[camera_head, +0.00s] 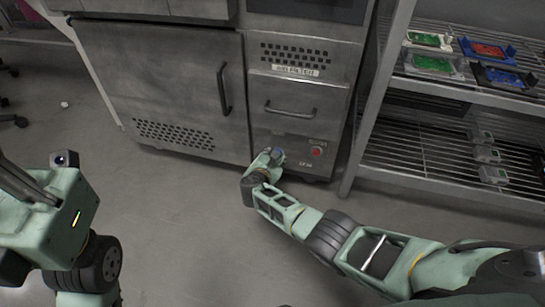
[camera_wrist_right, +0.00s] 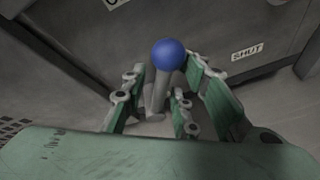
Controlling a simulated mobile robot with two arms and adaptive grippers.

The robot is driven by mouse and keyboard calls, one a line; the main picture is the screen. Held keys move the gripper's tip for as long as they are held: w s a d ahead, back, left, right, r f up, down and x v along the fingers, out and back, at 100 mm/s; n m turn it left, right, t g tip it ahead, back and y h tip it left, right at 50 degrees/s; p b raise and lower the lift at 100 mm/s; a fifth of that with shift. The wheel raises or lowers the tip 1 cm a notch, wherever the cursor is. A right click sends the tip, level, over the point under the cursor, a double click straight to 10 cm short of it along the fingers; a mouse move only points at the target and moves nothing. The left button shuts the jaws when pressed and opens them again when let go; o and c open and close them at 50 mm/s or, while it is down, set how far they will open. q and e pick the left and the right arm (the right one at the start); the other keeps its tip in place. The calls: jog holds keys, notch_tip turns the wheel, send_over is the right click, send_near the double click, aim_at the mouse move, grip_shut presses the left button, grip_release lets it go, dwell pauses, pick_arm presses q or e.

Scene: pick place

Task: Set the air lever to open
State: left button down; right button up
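The air lever (camera_wrist_right: 160,88) is a grey rod with a round blue knob (camera_wrist_right: 168,54), on the lower front panel of the metal cabinet. A "SHUT" label (camera_wrist_right: 247,50) is to its right in the wrist view, and another label (camera_wrist_right: 115,3), cut off by the top edge, is to its left. My right gripper (camera_wrist_right: 168,82) has its green fingers spread on both sides of the lever; whether they touch it I cannot tell. In the head view the right gripper (camera_head: 268,158) mostly hides the lever. My left gripper is at the left, its fingers not clearly visible.
A red button (camera_head: 317,152) sits on the panel right of the lever. A drawer handle (camera_head: 290,111) is above, and a cabinet door handle (camera_head: 224,90) is to the left. A wire shelf (camera_head: 430,165) with colored parts stands at the right. The grey floor (camera_head: 190,215) in front is clear.

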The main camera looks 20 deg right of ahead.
jog(key=shift+r, duration=0.1)
dwell(0.3)
jog(key=v, duration=1.1)
jog(key=shift+s+a, duration=0.2)
jog(key=shift+s, duration=0.15)
jog(key=shift+r, duration=0.1)
